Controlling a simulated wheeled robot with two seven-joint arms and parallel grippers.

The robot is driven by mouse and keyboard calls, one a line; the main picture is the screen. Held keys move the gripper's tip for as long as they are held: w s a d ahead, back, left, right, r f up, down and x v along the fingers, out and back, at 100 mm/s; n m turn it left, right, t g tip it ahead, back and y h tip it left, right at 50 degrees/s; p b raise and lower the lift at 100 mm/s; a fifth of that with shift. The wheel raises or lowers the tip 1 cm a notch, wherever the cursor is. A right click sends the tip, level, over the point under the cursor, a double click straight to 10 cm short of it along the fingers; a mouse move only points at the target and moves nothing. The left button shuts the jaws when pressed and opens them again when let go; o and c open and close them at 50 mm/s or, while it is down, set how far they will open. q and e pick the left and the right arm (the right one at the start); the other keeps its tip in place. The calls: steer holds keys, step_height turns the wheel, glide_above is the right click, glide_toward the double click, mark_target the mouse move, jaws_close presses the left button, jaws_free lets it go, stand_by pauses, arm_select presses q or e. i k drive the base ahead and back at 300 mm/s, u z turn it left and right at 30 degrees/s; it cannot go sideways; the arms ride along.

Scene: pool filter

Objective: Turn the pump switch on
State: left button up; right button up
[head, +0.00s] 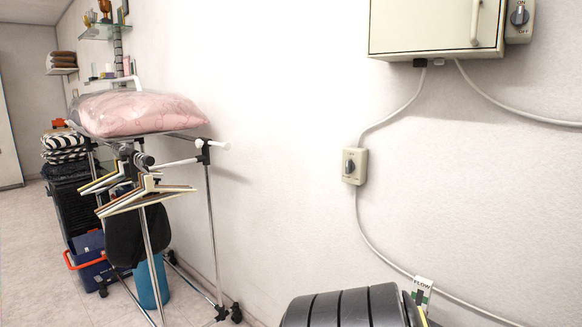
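A small beige switch box (355,166) with a dark rotary knob is mounted on the white wall, right of centre in the head view. Its lettering is too small to read. A second beige switch box (520,19) with a dark knob and an "ON" mark is at the top right, partly cut off by the frame's top edge. I cannot tell which one is the pump switch.
A beige wall cabinet (436,27) hangs at the top. Grey cables (372,238) run along the wall. A dark banded rounded object (350,308) and a "FLOW" label (422,288) are low in front. A metal rack (210,225) with hangers stands left; the wall between is bare.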

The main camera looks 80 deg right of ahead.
mark_target(350, 166)
steer(key=i, duration=0.85)
steer(key=z, duration=2.25)
